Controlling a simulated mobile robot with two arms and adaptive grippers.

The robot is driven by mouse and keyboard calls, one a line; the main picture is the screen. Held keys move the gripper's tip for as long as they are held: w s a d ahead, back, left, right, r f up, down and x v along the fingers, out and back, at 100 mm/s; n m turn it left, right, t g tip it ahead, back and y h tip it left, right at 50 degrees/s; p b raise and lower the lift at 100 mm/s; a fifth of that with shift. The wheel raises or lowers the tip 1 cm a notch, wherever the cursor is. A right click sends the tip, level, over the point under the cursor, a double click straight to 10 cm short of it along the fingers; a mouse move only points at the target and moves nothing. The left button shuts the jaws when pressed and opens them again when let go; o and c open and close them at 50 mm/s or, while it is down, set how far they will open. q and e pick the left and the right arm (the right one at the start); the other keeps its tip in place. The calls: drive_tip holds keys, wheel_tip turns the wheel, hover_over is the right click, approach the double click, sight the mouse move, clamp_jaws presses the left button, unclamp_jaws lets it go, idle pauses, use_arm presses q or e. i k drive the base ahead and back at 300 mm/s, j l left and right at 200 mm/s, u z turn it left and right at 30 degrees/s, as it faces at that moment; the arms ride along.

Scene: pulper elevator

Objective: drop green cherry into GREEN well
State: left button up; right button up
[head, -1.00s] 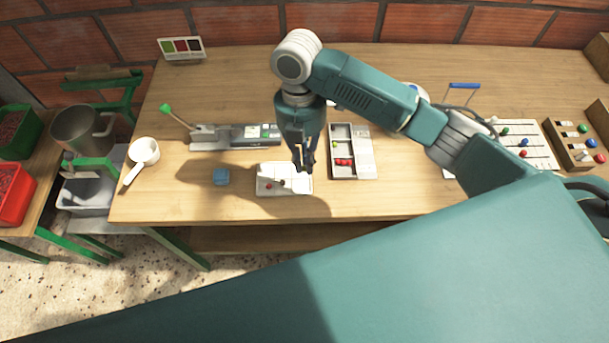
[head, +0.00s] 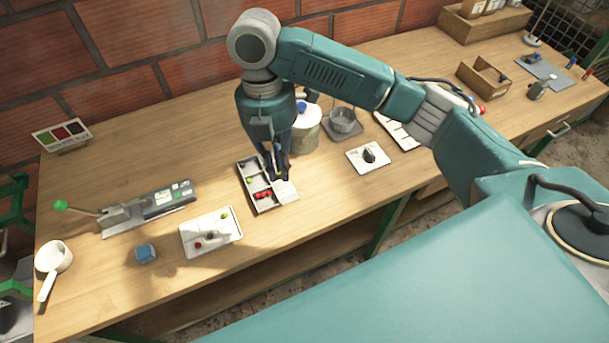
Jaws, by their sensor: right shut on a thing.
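My right gripper (head: 279,176) points down over the right side of the compartment tray (head: 246,170). It is shut on a small yellow-green thing at its tips, which looks like a green cherry; the fingers mostly hide it. The tray has grey wells and a pale section on the right. One well holds a green cherry (head: 250,182), and a nearer well holds several red cherries (head: 264,195). To the left, a white plate (head: 226,236) carries a green cherry (head: 223,215), a dark one (head: 209,235) and a red one (head: 198,245). My left gripper is out of view.
A blue cube (head: 146,253) and a white scoop (head: 54,257) lie at the left. A grey lever device (head: 150,207) stands behind the plate. A cream canister (head: 306,130) is close behind the gripper; a white panel with a dark knob (head: 368,158) is to its right.

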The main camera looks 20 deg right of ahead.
sight(265, 184)
drive_tip(key=z, duration=0.4)
drive_tip(key=i+j+z, duration=0.1)
drive_tip(key=j, duration=0.2)
drive_tip(key=i+j+z, duration=0.1)
drive_tip(key=j, duration=0.25)
drive_tip(key=i+j+z, duration=0.1)
drive_tip(key=i+j, duration=0.1)
drive_tip(key=j, duration=0.1)
